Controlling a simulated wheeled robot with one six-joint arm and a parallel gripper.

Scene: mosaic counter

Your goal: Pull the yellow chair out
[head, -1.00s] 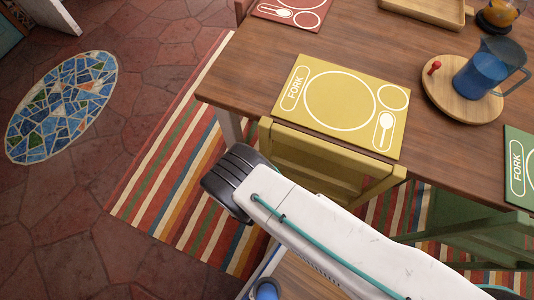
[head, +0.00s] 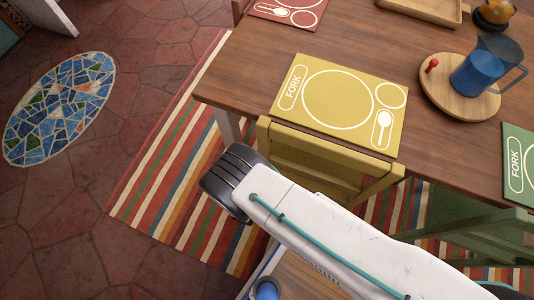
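The yellow chair (head: 318,152) stands at the near side of the wooden table, its backrest close to the table edge in front of the yellow placemat (head: 338,103). My white arm crosses the lower middle of the head view and covers the chair's lower part. The dark end of my arm (head: 231,182) is just left of the chair's backrest, over the striped rug. My gripper's fingers do not show, so I cannot see whether they are open, shut or touching the chair.
The table (head: 240,85) carries a round wooden board (head: 435,92) with a blue pitcher (head: 484,70). A green chair (head: 480,235) stands to the right of the yellow one. The striped rug (head: 165,190) and the tiled floor (head: 60,220) at the left are clear.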

